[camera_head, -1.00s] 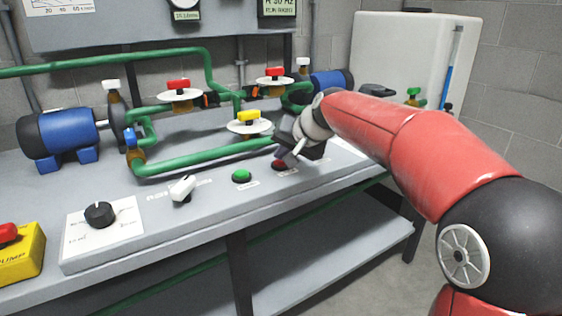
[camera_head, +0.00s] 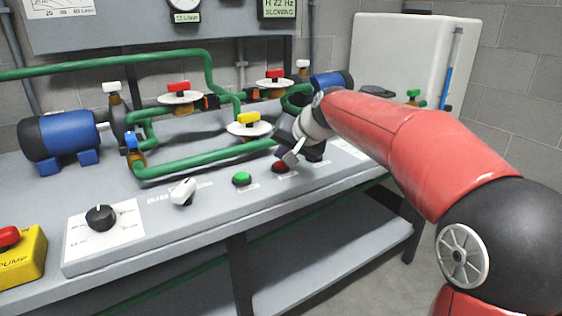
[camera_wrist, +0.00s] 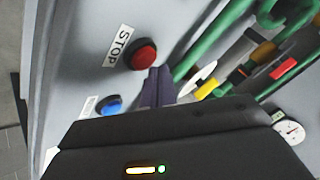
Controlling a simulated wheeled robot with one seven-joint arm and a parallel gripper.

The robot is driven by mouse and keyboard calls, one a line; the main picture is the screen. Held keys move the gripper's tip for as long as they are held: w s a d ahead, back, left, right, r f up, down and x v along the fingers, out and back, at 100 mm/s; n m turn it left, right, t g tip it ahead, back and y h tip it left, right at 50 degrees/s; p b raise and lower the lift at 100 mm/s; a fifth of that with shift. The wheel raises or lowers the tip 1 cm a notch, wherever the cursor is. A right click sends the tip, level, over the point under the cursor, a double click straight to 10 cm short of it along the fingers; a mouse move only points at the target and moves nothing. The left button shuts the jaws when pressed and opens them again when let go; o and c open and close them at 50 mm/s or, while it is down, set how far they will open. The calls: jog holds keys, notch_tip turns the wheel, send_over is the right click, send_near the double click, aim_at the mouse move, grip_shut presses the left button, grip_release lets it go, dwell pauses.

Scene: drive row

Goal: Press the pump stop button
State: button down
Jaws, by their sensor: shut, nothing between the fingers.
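The red stop button (camera_head: 280,167) is on the sloped front panel of the bench, right of a green button (camera_head: 242,179). In the wrist view the red button (camera_wrist: 142,54) sits beside a label reading STOP (camera_wrist: 118,46). My gripper (camera_head: 291,158) is shut and empty, its tips just above and beside the red button. In the wrist view the fingertips (camera_wrist: 158,71) are close to the button's edge; I cannot tell whether they touch it. The display (camera_head: 279,8) at the top reads 22 Hz and SLOWING.
A white selector switch (camera_head: 183,191), a black knob (camera_head: 100,217) and a yellow box with a red button (camera_head: 20,255) are to the left. Green pipes (camera_head: 205,158) with valves run behind. A blue button (camera_wrist: 109,105) is near the red one.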

aim_at(283, 165)
notch_tip(283, 165, up, 5)
jog(key=p, duration=0.3)
jog(key=shift+f+p, duration=0.2)
jog(key=shift+p, duration=0.2)
jog(key=shift+r, duration=0.7)
jog(key=s+d+f+h, duration=0.2)
jog(key=s+d+f, duration=0.2)
jog(key=s, duration=0.7)
jog(key=s+d+f+g+h, duration=0.1)
jog(key=s+d+f, duration=0.4)
jog(key=s, duration=0.7)
jog(key=s+d+f+n+h, duration=0.1)
jog(key=s+d+f+h, duration=0.2)
jog(key=s+d, duration=0.5)
jog(key=s+f, duration=0.1)
jog(key=s, duration=0.2)
jog(key=shift+s+d+f, duration=0.2)
jog(key=shift+f, duration=0.15)
